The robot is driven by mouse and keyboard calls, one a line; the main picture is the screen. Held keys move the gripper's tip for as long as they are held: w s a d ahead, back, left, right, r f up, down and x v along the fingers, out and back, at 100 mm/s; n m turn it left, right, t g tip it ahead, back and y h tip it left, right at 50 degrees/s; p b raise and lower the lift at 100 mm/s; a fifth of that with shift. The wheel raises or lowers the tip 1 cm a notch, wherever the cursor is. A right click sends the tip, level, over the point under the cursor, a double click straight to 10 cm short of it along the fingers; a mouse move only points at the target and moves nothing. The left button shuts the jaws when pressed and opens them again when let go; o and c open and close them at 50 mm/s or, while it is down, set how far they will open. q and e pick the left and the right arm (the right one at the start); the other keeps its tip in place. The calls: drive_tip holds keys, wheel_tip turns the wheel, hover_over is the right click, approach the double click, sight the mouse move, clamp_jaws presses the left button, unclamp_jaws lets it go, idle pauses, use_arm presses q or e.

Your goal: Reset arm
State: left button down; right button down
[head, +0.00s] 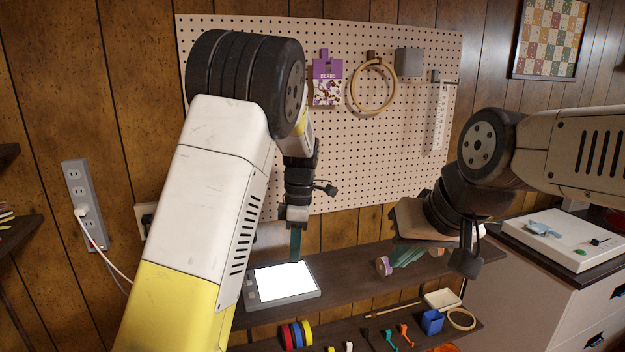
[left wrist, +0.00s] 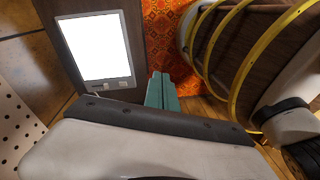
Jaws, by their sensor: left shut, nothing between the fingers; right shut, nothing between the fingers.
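My left arm rises large across the left of the head view and bends down at its elbow. My left gripper (head: 296,256) has teal fingers, shut and empty, pointing down by the far edge of a lit white tablet (head: 284,284). In the left wrist view the shut fingers (left wrist: 162,88) show beside the tablet (left wrist: 96,50), with nothing between them. I cannot tell how high they are above it. My right arm comes in from the right. My right gripper (head: 408,258) is shut, with nothing seen in it, partly hidden by its own wrist, over the dark shelf.
A purple-and-white spool (head: 383,266) is near my right gripper. Coloured rolls (head: 297,334), a blue cup (head: 432,321) and small tools lie on the lower shelf. A pegboard (head: 400,135) stands behind. A white case (head: 560,240) sits on the cabinet at right.

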use_arm(q)
drive_tip(key=s+a+r+m+t+h, duration=0.1)
drive_tip(key=s+a+r+m+t, duration=0.2)
drive_tip(key=s+a+r+m, duration=0.2)
drive_tip(key=s+a+r+m+t+h, duration=0.2)
drive_tip(key=s+a+r+m+t, duration=0.2)
drive_tip(key=s+r+m, duration=0.5)
drive_tip(key=shift+s+a+m+t, duration=0.3)
drive_tip(key=shift+s+a+m, duration=0.2)
drive_tip(key=shift+s+m, duration=2.7)
drive_tip(key=shift+s+n, duration=0.65)
drive_tip(key=shift+n, duration=0.05)
